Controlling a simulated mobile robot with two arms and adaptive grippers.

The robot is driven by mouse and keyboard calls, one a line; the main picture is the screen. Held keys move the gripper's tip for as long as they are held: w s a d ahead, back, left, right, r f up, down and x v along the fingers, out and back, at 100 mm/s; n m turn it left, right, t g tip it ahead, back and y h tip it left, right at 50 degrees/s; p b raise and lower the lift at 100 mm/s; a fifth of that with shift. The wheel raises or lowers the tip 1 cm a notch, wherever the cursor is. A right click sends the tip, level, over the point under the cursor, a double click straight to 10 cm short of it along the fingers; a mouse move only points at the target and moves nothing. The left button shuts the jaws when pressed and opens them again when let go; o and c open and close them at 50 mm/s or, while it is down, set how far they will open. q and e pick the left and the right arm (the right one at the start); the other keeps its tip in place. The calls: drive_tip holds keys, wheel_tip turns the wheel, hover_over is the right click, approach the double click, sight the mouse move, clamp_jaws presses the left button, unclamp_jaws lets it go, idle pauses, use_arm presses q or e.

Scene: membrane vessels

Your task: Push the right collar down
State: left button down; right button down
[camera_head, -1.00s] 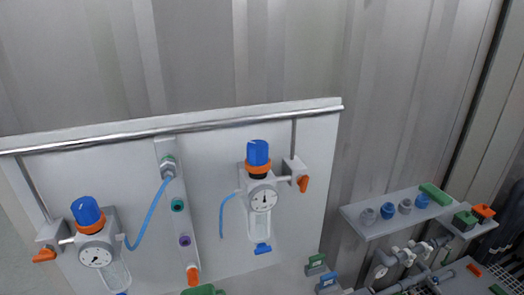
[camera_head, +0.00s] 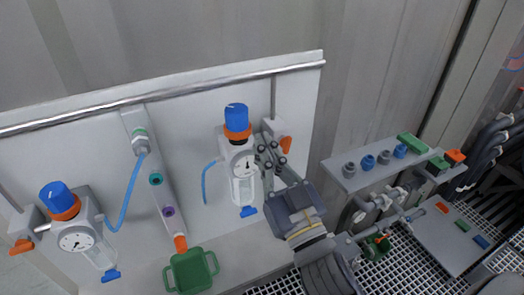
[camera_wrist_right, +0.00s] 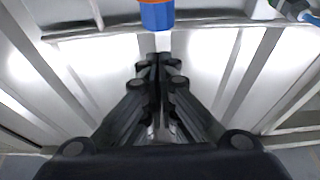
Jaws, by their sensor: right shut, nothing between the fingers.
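The right regulator has a blue knob (camera_head: 237,116) on top and an orange collar (camera_head: 238,135) directly under it. Below the collar is a round gauge (camera_head: 245,165) and a clear bowl (camera_head: 243,191). My right gripper (camera_head: 266,148) is shut and empty just right of the gauge, a little lower than the collar; I cannot tell whether it touches the housing. In the right wrist view, my closed fingertips (camera_wrist_right: 160,60) point toward the blue knob (camera_wrist_right: 157,16), with the orange collar (camera_wrist_right: 153,1) cut by the top edge. My left gripper is not in view.
A left regulator with orange collar (camera_head: 67,210) hangs on the same white panel (camera_head: 110,205). A red-orange valve handle (camera_head: 286,144) sits close right of my gripper. A shelf (camera_head: 350,184) with fittings stands right.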

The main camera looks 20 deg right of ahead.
sight(241, 120)
drive_tip(key=p+x, duration=0.4)
drive_tip(key=x, duration=0.5)
drive_tip(key=shift+r, duration=0.1)
wheel_tip(241, 120, down, 3)
drive_tip(key=shift+f, duration=0.2)
drive_tip(key=shift+s+f, duration=0.15)
drive_tip(key=shift+f, duration=0.4)
drive_tip(key=shift+b, duration=0.3)
